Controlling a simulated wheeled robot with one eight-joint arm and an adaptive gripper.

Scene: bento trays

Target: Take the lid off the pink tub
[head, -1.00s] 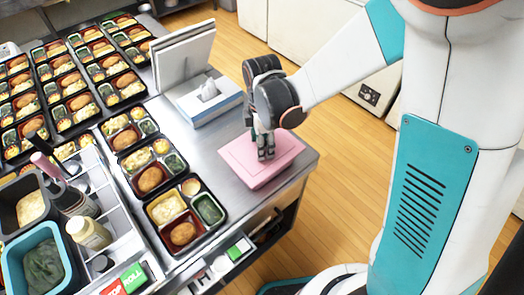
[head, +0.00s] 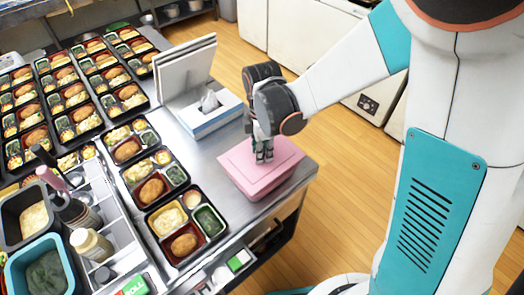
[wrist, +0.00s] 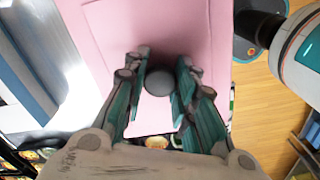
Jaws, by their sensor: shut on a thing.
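The pink tub (head: 259,194) stands at the right front corner of the steel counter, with its flat pink lid (head: 235,161) over it. My gripper (head: 264,158) points straight down at the middle of the lid. In the wrist view my two fingers (wrist: 158,88) close around a round grey knob (wrist: 158,80) on the lid (wrist: 108,35). The lid looks level. I cannot tell whether there is a gap between the lid and the tub's rim.
A white and blue tissue box (head: 205,117) stands behind the tub, beside upright white boards (head: 185,72). Filled bento trays (head: 187,225) line the counter to the left. The counter edge is close on the tub's right.

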